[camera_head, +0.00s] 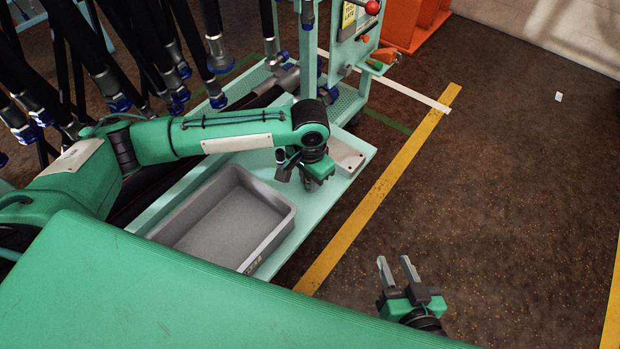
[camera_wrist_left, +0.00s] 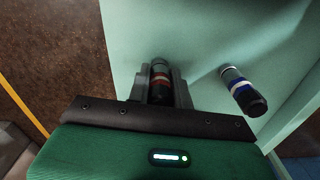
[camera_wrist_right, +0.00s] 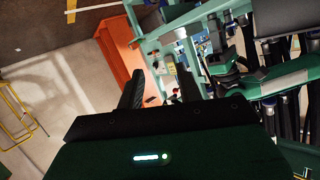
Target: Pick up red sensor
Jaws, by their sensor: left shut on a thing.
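The red sensor (camera_wrist_left: 160,80), a dark cylinder with red and white bands, sits between the fingers of my left gripper (camera_wrist_left: 162,88) in the left wrist view. The gripper is shut on it. In the head view my left gripper (camera_head: 306,178) points down over the pale green shelf, and the sensor is hidden there. My right gripper (camera_head: 399,272) is open and empty over the floor, far from the shelf; its spread fingers also show in the right wrist view (camera_wrist_right: 160,90).
A blue-banded sensor (camera_wrist_left: 243,90) is close to the right of my left gripper. A grey bin (camera_head: 240,215) stands on the pale green shelf (camera_head: 285,240), left of that gripper. Several black hoses (camera_head: 150,60) hang at the back left. Brown floor (camera_head: 500,190) at right is mostly clear.

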